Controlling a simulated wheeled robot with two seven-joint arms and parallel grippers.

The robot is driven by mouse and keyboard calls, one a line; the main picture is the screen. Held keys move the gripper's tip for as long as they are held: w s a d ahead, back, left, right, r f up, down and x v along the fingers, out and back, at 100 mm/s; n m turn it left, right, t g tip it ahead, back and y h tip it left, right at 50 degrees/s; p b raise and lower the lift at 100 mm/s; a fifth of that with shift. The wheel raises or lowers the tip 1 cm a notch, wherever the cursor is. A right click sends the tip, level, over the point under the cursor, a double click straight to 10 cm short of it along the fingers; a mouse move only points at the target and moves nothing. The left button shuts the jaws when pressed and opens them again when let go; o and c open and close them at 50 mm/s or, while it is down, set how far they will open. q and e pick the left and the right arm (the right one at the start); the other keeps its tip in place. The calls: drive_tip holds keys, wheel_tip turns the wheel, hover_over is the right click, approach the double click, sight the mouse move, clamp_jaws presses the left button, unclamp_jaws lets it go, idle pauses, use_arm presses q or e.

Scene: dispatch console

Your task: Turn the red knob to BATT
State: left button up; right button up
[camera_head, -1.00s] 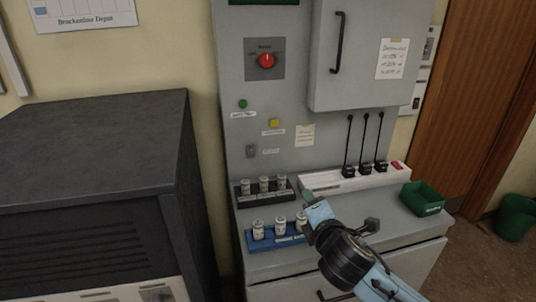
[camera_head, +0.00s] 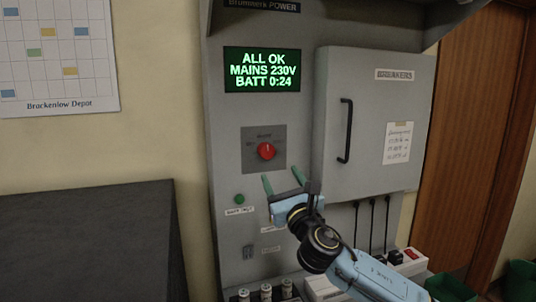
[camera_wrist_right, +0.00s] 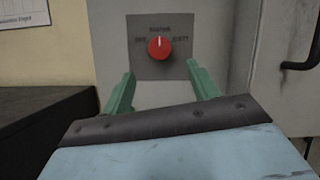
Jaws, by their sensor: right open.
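The red knob (camera_head: 266,151) sits on a dark grey square plate (camera_head: 250,135) on the console front. In the right wrist view the red knob (camera_wrist_right: 159,47) has a white pointer line pointing straight up. Labels stand at the left, top and right of the plate; they are too blurred to read surely. My right gripper (camera_head: 283,182) is open, its two green fingers pointing up just below the knob and apart from it. In the wrist view the right gripper (camera_wrist_right: 160,80) has the knob beyond and between its fingertips. My left gripper is not in view.
A green-lit screen (camera_head: 262,70) reads ALL OK, MAINS 230V, BATT 0:24. A breaker cabinet (camera_head: 365,120) with a black handle (camera_head: 345,130) juts out right of the knob. A green button (camera_head: 239,199) sits below left. Small jars (camera_head: 266,291) stand at the bottom.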

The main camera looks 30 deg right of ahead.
sight(268, 154)
drive_tip(key=p+x, duration=0.1)
drive_tip(key=x, duration=0.7)
drive_tip(key=shift+w, duration=0.3)
drive_tip(key=shift+w+d+r, duration=0.1)
drive_tip(key=shift+w+r, duration=0.1)
drive_tip(key=shift+w, duration=0.15)
drive_tip(key=c, duration=1)
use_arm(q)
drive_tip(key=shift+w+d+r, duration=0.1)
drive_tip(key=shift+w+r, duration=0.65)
use_arm(e)
drive_tip(key=shift+o, duration=0.2)
